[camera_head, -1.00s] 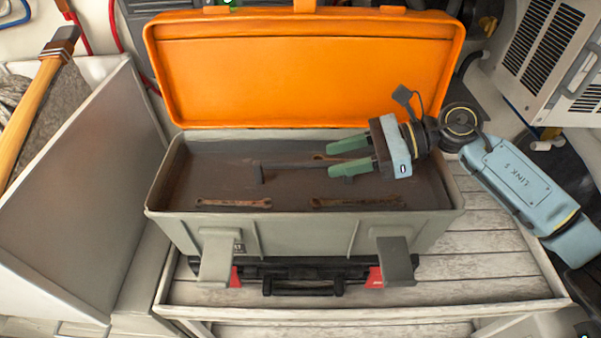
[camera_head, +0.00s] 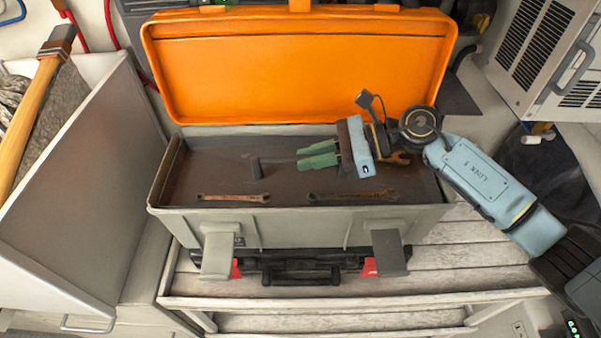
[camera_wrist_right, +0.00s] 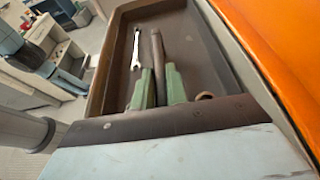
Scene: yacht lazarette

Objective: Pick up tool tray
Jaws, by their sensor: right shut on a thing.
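The tool tray (camera_head: 215,167) is a shallow brown tray inside the grey toolbox (camera_head: 300,228), and it also fills much of the right wrist view (camera_wrist_right: 190,45). A dark bar handle (camera_head: 280,161) runs along its middle. My right gripper (camera_head: 319,156) reaches in from the right, its green fingers shut on this handle; the wrist view shows the bar (camera_wrist_right: 157,50) between the fingers (camera_wrist_right: 158,85). Rusty wrenches lie in the tray, one at front left (camera_head: 233,197) and one at front right (camera_head: 350,195). I cannot tell whether the tray is lifted. My left gripper is out of view.
The orange lid (camera_head: 300,70) stands open behind the tray. Two grey latches hang at the front, one at left (camera_head: 217,255) and one at right (camera_head: 389,253). The toolbox stands on a slatted bench (camera_head: 460,255). A grey-walled bin (camera_head: 85,195) with a wooden-handled tool is at left.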

